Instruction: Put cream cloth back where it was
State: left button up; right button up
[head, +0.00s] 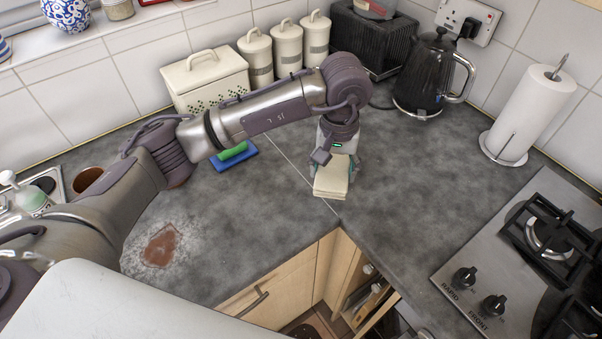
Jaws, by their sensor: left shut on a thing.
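The cream cloth (331,185) is a small folded pad at the middle of the grey worktop, near its inner corner. My left gripper (333,170) points down over it and is shut on it. I cannot tell whether the cloth rests on the worktop or hangs just above it. The fingertips are partly hidden by the gripper body. My right gripper is not in view.
A blue cloth (234,163) with a green item on it lies behind my left arm. A reddish-brown patch (162,246) with pale residue marks the front-left worktop. A kettle (431,75), paper towel roll (530,112) and gas hob (520,250) stand right.

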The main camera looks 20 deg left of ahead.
pick_arm(q)
jog(key=p, duration=0.3)
send_over(298, 188)
notch_tip(298, 188, down, 5)
jog(key=shift+r, duration=0.2)
jog(key=shift+a+f, duration=0.1)
jog(key=shift+f, duration=0.1)
notch_tip(298, 188, down, 3)
jog(key=shift+f+p, duration=0.1)
jog(key=shift+p, duration=0.7)
jog(key=shift+f, duration=0.5)
jog(key=o, duration=1.1)
